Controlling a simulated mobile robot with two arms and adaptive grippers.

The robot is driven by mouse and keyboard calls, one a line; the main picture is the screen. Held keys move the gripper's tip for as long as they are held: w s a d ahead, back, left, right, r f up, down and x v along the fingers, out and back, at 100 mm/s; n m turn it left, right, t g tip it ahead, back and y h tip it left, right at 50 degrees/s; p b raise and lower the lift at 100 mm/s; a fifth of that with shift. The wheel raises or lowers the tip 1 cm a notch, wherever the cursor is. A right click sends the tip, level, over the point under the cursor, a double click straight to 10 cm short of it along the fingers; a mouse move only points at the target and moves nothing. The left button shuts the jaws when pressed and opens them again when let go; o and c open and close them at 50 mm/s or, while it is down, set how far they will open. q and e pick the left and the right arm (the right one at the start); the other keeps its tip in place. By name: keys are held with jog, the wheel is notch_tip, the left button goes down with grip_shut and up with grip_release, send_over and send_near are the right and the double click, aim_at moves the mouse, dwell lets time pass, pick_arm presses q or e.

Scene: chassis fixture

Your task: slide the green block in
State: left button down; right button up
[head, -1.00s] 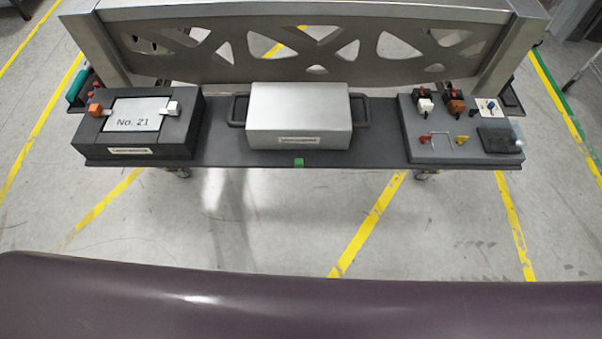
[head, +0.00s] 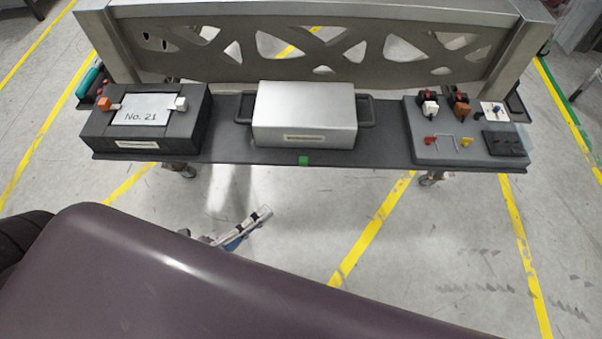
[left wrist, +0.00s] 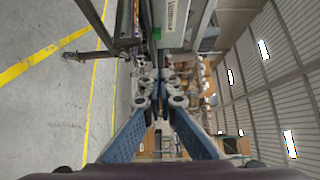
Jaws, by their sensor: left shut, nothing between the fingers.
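The small green block (head: 303,160) sits at the front edge of the dark shelf (head: 235,154), in front of the silver box (head: 305,118). In the head view my left gripper (head: 266,213) is below and left of the block, in front of the shelf and apart from it. It is shut and empty. In the left wrist view its blue fingers (left wrist: 158,82) come together toward the middle of the picture. My right gripper is in neither view.
A dark box marked No. 21 (head: 195,136) stands at the shelf's left end. A grey panel with switches and connectors (head: 425,150) is at the right end. A metal frame with cut-outs (head: 315,20) rises behind. The floor in front is clear.

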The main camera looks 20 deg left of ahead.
pick_arm(q)
jog(key=b, duration=0.3)
send_near(303, 161)
jog(key=d, duration=0.5)
jog(key=w, duration=0.3)
jog(key=w+a+b, duration=0.1)
jog(key=w, duration=0.1)
jog(key=shift+f, duration=0.3)
